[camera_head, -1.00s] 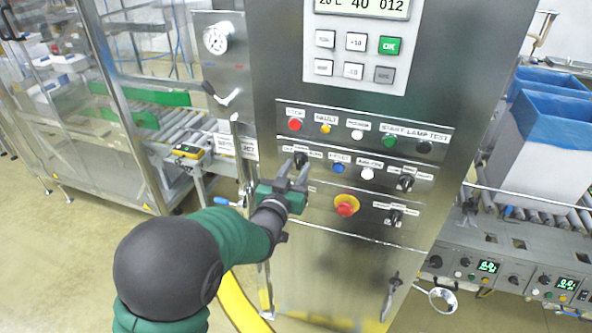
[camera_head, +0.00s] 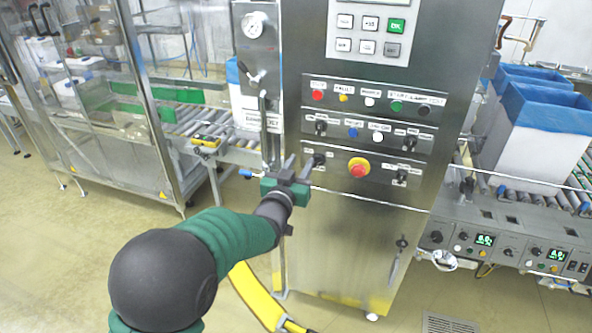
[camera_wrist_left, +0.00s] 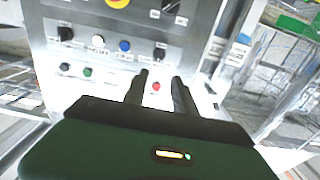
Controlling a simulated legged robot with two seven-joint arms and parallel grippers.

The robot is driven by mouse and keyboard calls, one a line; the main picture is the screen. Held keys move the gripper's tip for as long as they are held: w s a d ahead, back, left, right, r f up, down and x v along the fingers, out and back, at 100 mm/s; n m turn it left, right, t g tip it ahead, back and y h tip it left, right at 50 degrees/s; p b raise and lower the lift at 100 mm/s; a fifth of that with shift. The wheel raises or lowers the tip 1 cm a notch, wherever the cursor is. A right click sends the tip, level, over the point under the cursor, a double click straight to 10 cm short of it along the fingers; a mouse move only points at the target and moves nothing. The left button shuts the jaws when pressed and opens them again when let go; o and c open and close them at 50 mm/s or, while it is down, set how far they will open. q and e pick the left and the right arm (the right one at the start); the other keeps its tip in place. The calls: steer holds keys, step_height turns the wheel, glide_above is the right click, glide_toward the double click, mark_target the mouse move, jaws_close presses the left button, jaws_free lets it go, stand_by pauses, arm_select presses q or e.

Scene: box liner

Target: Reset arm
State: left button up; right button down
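My left gripper (camera_head: 299,166) is green and dark grey. In the wrist view the open fingers (camera_wrist_left: 157,80) point toward the button panel (camera_wrist_left: 100,62), with a red button (camera_wrist_left: 156,87) showing between the tips. A black rotary switch (camera_head: 319,160) is just right of the fingers in the head view. I cannot tell whether they touch the panel. My right gripper is out of view.
A red emergency stop (camera_head: 358,170) on a yellow ring is right of my gripper. A roller conveyor (camera_head: 195,122) runs behind at left, beside a glass enclosure (camera_head: 100,130). Blue-lined boxes (camera_head: 530,150) stand on a conveyor at right. The floor at left is open.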

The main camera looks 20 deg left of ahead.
arm_select(q)
steer(key=s+a+f+g+y, duration=0.1)
steer(key=s+a+f+g, duration=0.1)
steer(key=s+f+g, duration=1.05)
steer(key=s+f, duration=0.3)
steer(key=s, duration=0.6)
steer(key=s+f+g, duration=0.3)
steer(key=s+f, duration=0.4)
steer(key=s, duration=0.6)
steer(key=shift+n, duration=0.3)
